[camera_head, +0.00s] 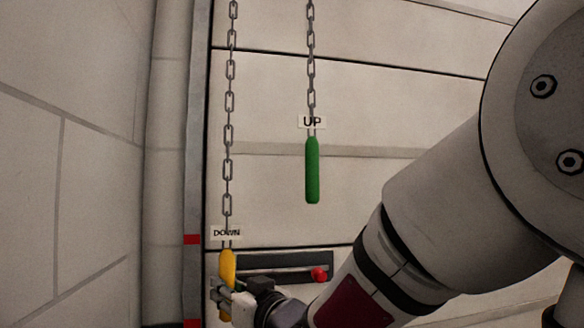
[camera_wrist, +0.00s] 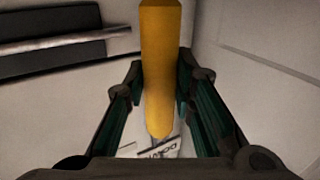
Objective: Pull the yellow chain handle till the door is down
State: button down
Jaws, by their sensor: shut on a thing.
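The yellow chain handle (camera_head: 228,268) hangs at the end of the left chain (camera_head: 229,138), low in the head view, just under a label reading DOWN (camera_head: 227,232). My gripper (camera_head: 222,294) is shut on the handle's lower part. In the wrist view the yellow handle (camera_wrist: 160,70) stands between my two fingers (camera_wrist: 160,100). Part of the label shows behind it there. The pale panelled door (camera_head: 400,110) fills the background; its lower edge cannot be made out.
A green handle (camera_head: 312,170) hangs from a second chain to the right, under a label reading UP (camera_head: 312,122). A dark slot with a red knob (camera_head: 319,274) is just right of my gripper. A block wall (camera_head: 65,160) stands at the left. My arm covers the lower right.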

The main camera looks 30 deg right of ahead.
aim_at(229, 252)
notch_tip(229, 252, up, 22)
jog(key=p, duration=1.4)
jog(key=shift+r, duration=0.15)
notch_tip(229, 252, down, 14)
jog(key=b, duration=0.7)
jog(key=shift+r, duration=0.1)
